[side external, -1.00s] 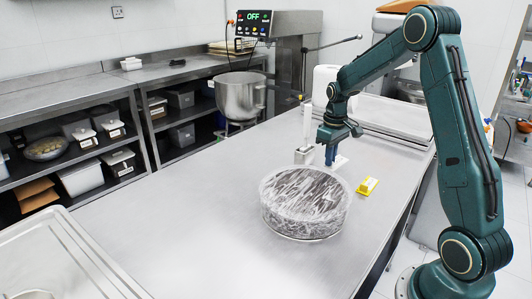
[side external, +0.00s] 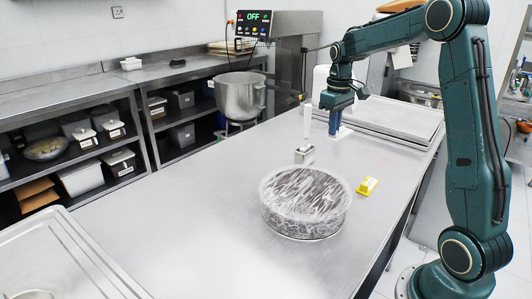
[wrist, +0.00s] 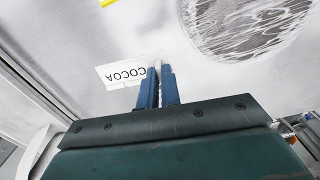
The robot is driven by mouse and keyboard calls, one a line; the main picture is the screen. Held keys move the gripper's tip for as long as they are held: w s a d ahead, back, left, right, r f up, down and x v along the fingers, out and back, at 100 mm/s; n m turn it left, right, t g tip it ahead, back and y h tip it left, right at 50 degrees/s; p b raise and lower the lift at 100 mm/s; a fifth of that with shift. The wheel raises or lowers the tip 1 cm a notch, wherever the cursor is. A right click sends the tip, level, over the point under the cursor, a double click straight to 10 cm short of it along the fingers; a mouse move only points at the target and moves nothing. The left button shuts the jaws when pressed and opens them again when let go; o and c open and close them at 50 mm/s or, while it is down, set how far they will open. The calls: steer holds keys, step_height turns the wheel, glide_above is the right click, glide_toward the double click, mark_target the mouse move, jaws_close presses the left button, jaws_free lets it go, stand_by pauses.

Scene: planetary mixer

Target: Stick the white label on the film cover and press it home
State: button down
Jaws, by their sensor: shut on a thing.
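The white label (wrist: 120,76) reads COCOA, upside down in the wrist view. My gripper (wrist: 159,70) has its blue fingers shut on the label's edge, and most of the label sticks out to the left of them. In the side view, my gripper (side external: 336,130) points down over the far part of the table, behind the round container, with a bit of white label (side external: 345,132) beside the fingers. The film cover (side external: 305,190) lies over a round, dark-filled container, apart from the gripper. It also shows at the top right of the wrist view (wrist: 245,25).
A yellow item (side external: 367,186) lies right of the container. A metal block with a white upright handle (side external: 305,153) stands behind the container. A tray (side external: 395,117) lies at the table's far end. The mixer bowl (side external: 240,95) is beyond the table's left edge.

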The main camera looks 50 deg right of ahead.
step_height(320, 180, up, 8)
steer(key=shift+f, duration=0.15)
steer(key=s+a+n, duration=0.1)
steer(key=s+a, duration=0.3)
steer(key=a, duration=0.6)
steer(key=s+a+n, duration=0.1)
steer(key=s+a, duration=0.4)
steer(key=a, duration=0.5)
steer(key=shift+w+a+f, duration=0.1)
steer(key=shift+f, duration=1.25)
steer(key=shift+w+a+f, duration=0.1)
steer(key=shift+f, duration=1.2)
steer(key=shift+f, duration=0.1)
steer(key=shift+f, duration=4.45)
steer(key=shift+f, duration=0.45)
